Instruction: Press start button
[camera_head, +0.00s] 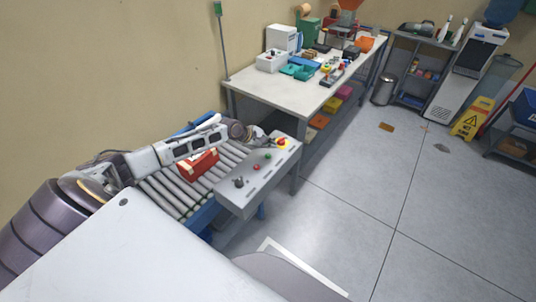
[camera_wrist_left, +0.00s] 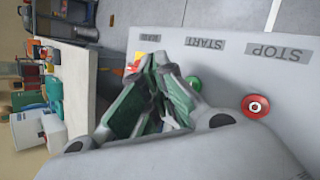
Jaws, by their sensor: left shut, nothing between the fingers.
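The grey control panel (camera_head: 232,199) slopes along the front side of the roller conveyor. Its green start button (camera_head: 267,156) lies between the red stop button (camera_head: 256,167) and the yellow-and-red emergency button (camera_head: 281,143). My left gripper (camera_head: 262,138) is shut and empty, close to the panel's far end. In the wrist view its closed fingertips (camera_wrist_left: 160,62) are beside the green button (camera_wrist_left: 193,83), under the START label (camera_wrist_left: 205,43). The red stop button (camera_wrist_left: 256,106) is further right. I cannot tell whether the fingers touch the panel. My right gripper is out of view.
A red box (camera_head: 190,168) sits on the conveyor rollers (camera_head: 163,197) below my left arm. A dark knob (camera_head: 238,182) stands on the panel's near end. A white worktable (camera_head: 290,95) stands beyond the panel. Open floor (camera_head: 370,180) lies to the right.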

